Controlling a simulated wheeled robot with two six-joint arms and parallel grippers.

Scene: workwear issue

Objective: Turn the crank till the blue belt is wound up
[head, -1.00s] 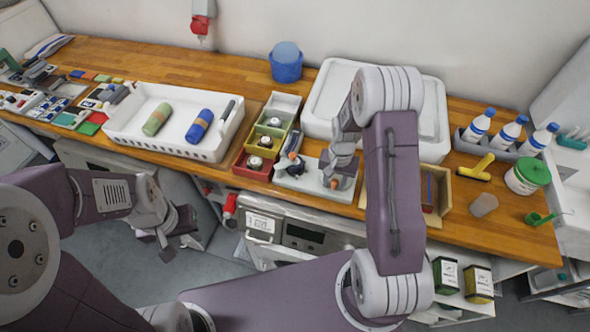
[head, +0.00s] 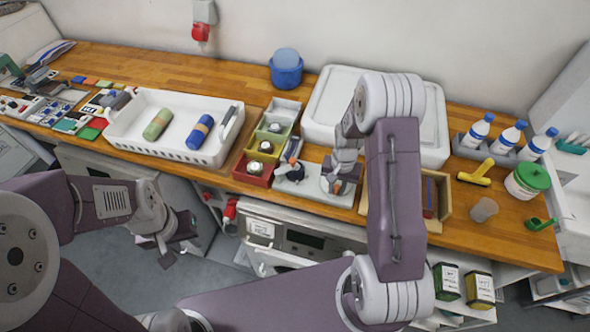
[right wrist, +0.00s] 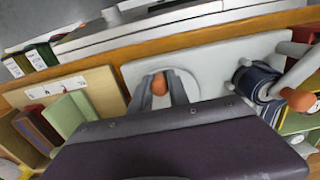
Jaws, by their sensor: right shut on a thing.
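The winder's pale base plate (head: 291,187) stands at the front of the wooden bench. The dark blue belt (right wrist: 256,82) shows as a roll on the winder in the right wrist view, beside a grey lever with an orange tip (right wrist: 300,100). My right gripper (head: 338,184) is low over the right part of the plate. In the right wrist view its fingers are shut on the orange crank knob (right wrist: 159,84), above a pale round disc.
A white basket (head: 127,137) with a green and a blue roll stands to the left. Small coloured bins (head: 254,167) adjoin the winder on the left, and a wooden box (head: 442,205) on the right. A large white tray (head: 322,92) lies behind.

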